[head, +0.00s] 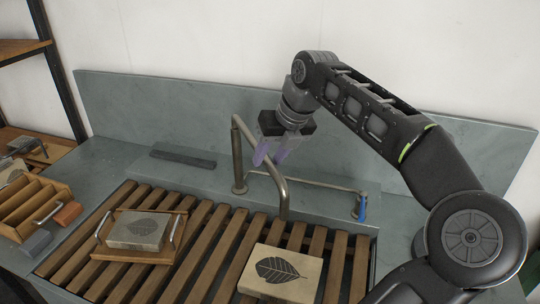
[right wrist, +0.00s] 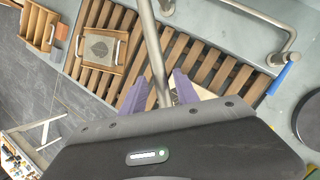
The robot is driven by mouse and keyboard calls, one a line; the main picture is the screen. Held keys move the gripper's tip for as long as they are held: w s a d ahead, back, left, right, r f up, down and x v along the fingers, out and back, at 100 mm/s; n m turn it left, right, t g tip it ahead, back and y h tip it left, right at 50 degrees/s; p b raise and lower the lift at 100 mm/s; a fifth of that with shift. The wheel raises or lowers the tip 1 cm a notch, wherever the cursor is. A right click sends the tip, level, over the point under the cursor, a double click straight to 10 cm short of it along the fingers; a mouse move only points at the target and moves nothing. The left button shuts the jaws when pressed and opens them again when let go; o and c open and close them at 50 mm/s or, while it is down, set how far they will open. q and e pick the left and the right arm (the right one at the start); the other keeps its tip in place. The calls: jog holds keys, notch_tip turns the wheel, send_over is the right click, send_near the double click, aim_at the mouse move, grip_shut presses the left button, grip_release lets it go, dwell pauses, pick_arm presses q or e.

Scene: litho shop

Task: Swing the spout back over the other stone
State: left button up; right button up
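The spout (head: 262,160) is a bent grey metal pipe rising from a post at the back of the slatted sink. Its free end hangs just behind the right stone, a cream block with a dark leaf (head: 280,272). The other stone (head: 137,231), greyer with a faint leaf, lies on a wooden tray to the left and also shows in the right wrist view (right wrist: 98,47). My right gripper (head: 271,153) is at the upper spout. In the right wrist view the pipe (right wrist: 157,70) runs between its purple fingers (right wrist: 161,88), which look apart. My left gripper is out of view.
Wooden slats (head: 200,250) cover the sink. A horizontal pipe with a blue handle (head: 360,206) is at the back right. The wooden tray (head: 117,250) has metal handles. A divided wooden box (head: 32,205) stands at the far left. A dark bar (head: 183,158) lies on the back ledge.

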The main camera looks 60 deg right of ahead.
jog(key=shift+o, duration=0.2)
jog(key=shift+s+r, duration=0.1)
jog(key=shift+r, duration=0.15)
jog(key=shift+v, duration=1.1)
jog(key=p+v, duration=0.3)
jog(key=v, duration=0.2)
jog(key=shift+p, duration=0.4)
